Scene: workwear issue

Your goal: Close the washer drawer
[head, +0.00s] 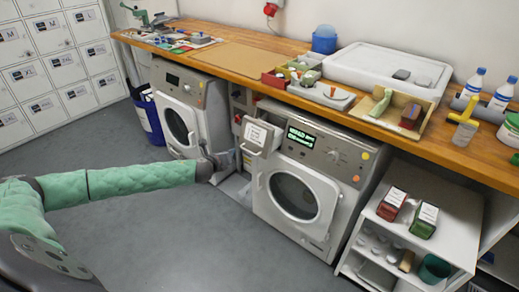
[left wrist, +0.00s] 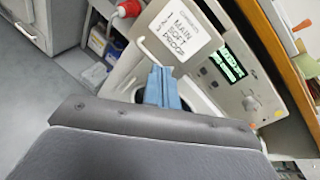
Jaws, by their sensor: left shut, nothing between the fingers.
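The right-hand washer (head: 297,190) has a lit green display and a round door. Its drawer (head: 258,136) stands out from the upper left corner of the front, so it looks open. The drawer front carries a white label and shows in the left wrist view (left wrist: 178,30), with a pale bar handle (left wrist: 152,55) below the label. My left gripper (head: 233,158) is just left of and below the drawer. Its blue fingers (left wrist: 163,86) are shut and empty, close to the handle; I cannot tell whether they touch. My right gripper is not in view.
A second washer (head: 182,113) stands to the left, with a narrow gap holding a red part (left wrist: 127,9) between them. The wooden worktop (head: 236,58) runs above. A white shelf unit (head: 398,237) stands at the right. The grey floor in front is clear.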

